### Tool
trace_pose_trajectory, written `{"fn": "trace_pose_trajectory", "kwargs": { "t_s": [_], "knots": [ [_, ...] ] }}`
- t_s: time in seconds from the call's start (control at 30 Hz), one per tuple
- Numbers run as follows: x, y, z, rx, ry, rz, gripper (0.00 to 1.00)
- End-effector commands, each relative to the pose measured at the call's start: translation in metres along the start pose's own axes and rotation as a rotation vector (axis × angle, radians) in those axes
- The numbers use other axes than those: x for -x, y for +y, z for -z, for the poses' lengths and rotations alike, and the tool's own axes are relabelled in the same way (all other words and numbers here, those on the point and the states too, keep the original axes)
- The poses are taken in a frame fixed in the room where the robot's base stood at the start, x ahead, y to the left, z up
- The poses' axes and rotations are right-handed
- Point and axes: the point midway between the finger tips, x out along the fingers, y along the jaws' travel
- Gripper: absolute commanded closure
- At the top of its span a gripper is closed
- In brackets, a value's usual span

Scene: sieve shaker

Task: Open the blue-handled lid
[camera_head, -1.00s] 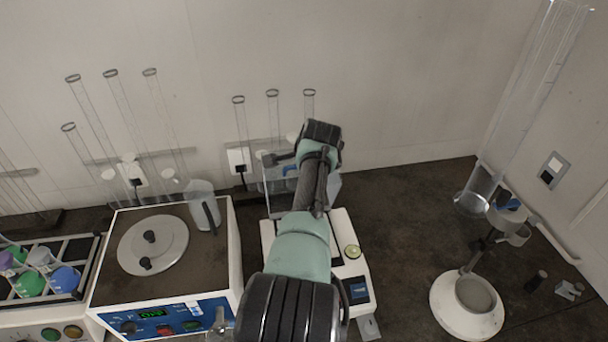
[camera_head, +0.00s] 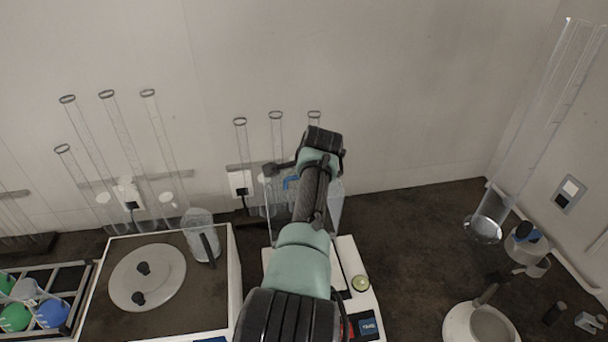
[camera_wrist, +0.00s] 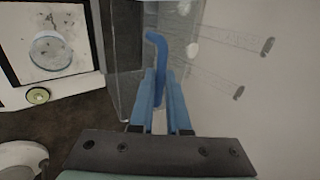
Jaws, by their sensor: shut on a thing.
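The lid is a clear, box-like cover, seen in the head view (camera_head: 336,207) at the back of a white balance, partly hidden by my arm. In the wrist view the clear lid (camera_wrist: 125,65) stands beside the balance's round pan (camera_wrist: 50,50). Its bent blue handle (camera_wrist: 157,46) runs between my fingers. My gripper (camera_wrist: 160,75) is shut on this handle. The lid's exact tilt is hard to tell.
A white device with a round grey lid (camera_head: 147,277) and a clear jug (camera_head: 200,235) stand left. Tall glass tubes line the wall. A tall cylinder (camera_head: 530,130) and white stand (camera_head: 480,325) are right.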

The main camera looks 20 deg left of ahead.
Motion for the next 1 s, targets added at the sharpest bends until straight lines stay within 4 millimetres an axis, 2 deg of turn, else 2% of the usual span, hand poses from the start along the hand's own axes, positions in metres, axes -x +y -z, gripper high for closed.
{"fn": "trace_pose_trajectory", "kwargs": {
  "t_s": [0.07,0.1,0.23,0.67,1.0],
  "knots": [
    [0.001,-0.002,0.000,0.001,0.000,0.003,1.00],
    [0.001,-0.002,0.000,0.001,0.000,0.003,0.80],
    [0.001,-0.001,0.000,0.001,0.000,0.002,0.57],
    [0.001,-0.001,0.000,0.000,0.000,0.001,0.57],
    [0.023,-0.002,0.000,0.000,0.000,0.002,0.57]
  ]
}}
